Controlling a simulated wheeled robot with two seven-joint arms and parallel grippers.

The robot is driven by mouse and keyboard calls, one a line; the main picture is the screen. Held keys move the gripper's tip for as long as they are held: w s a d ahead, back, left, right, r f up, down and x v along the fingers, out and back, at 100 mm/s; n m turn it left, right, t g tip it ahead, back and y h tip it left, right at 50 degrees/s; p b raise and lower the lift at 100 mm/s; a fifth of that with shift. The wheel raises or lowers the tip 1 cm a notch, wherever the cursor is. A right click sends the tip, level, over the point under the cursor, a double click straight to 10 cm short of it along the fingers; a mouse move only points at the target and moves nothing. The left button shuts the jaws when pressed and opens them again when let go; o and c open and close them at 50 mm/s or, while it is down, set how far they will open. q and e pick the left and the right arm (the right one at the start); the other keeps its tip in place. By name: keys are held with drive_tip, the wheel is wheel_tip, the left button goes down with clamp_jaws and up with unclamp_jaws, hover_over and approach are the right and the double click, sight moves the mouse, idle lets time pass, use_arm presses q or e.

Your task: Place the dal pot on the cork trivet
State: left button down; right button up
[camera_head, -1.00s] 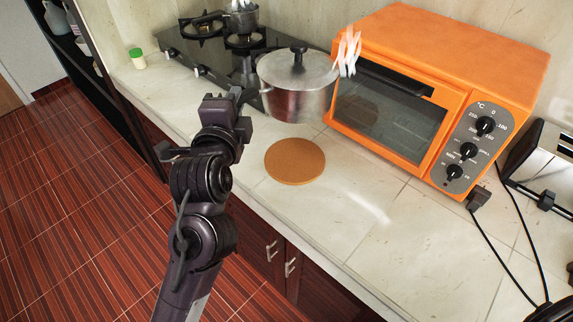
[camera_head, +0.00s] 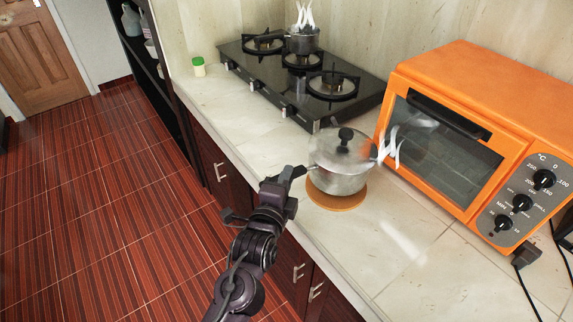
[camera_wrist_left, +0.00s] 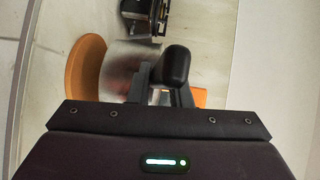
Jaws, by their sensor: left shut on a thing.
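The dal pot (camera_head: 338,178), silver with a lid and black knob, is over the round cork trivet (camera_head: 340,201) on the counter. In the head view the trivet's front rim shows below the pot; whether the base touches it I cannot tell. In the left wrist view the blurred pot (camera_wrist_left: 118,66) is beside the trivet's brown disc (camera_wrist_left: 84,66). My right gripper is not in view.
An orange oven (camera_head: 480,130) stands close to the pot's right. A black gas stove (camera_head: 300,82) with a smaller pot (camera_head: 302,41) is behind. A green-capped jar (camera_head: 198,67) stands at the counter's back left. Bare counter lies in front of the oven.

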use_arm(q)
drive_tip(key=shift+f, duration=1.85)
drive_tip(key=c, duration=1.6)
unclamp_jaws()
drive_tip(key=shift+s+f, duration=0.1)
drive_tip(key=shift+f, duration=0.3)
drive_tip(key=shift+o, duration=1.3)
drive_tip(key=shift+r, duration=0.1)
drive_tip(key=shift+s, duration=0.1)
drive_tip(key=b+v, duration=0.1)
drive_tip(key=v, duration=1.1)
drive_tip(key=shift+b, duration=0.3)
